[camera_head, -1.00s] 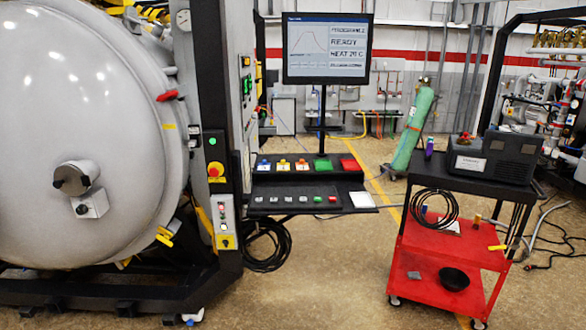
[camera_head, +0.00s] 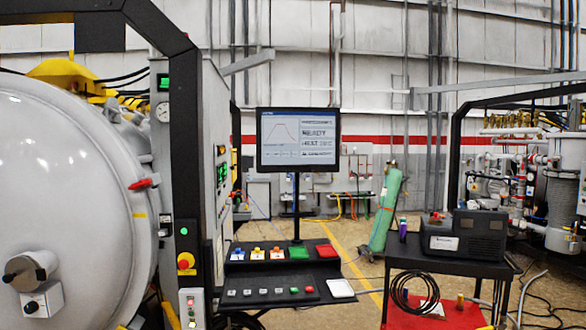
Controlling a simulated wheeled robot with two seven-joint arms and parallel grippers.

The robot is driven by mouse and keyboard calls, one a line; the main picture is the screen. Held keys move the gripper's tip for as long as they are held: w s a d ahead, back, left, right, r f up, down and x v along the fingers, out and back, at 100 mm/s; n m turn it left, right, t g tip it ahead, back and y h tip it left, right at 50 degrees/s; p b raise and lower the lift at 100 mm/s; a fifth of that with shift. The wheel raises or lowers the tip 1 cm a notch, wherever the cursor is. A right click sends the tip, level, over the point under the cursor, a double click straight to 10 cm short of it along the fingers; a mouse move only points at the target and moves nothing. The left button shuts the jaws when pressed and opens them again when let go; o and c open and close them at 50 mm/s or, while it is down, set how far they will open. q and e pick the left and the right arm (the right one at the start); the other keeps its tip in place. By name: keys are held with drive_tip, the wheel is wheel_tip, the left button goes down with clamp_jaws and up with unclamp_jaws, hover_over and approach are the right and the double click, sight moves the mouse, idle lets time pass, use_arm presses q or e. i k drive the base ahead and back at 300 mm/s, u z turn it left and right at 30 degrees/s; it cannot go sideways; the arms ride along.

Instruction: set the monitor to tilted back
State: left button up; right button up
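The monitor (camera_head: 298,139) is a black-framed flat screen on a thin black post, above a black control console (camera_head: 270,291). Its screen shows a curve at the left and lines of text at the right. The screen faces me and looks about upright; I cannot tell its exact tilt. Neither of my grippers shows in the head view.
A large grey furnace vessel (camera_head: 65,200) fills the left side. A red cart with a black top (camera_head: 445,265) stands at the right and carries a dark boxy unit (camera_head: 464,234). A green gas cylinder (camera_head: 386,208) leans behind. Floor shows between console and cart.

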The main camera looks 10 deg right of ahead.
sight(291, 139)
drive_tip(key=z, duration=0.2)
drive_tip(key=i, duration=1.75)
drive_tip(key=u, duration=0.6)
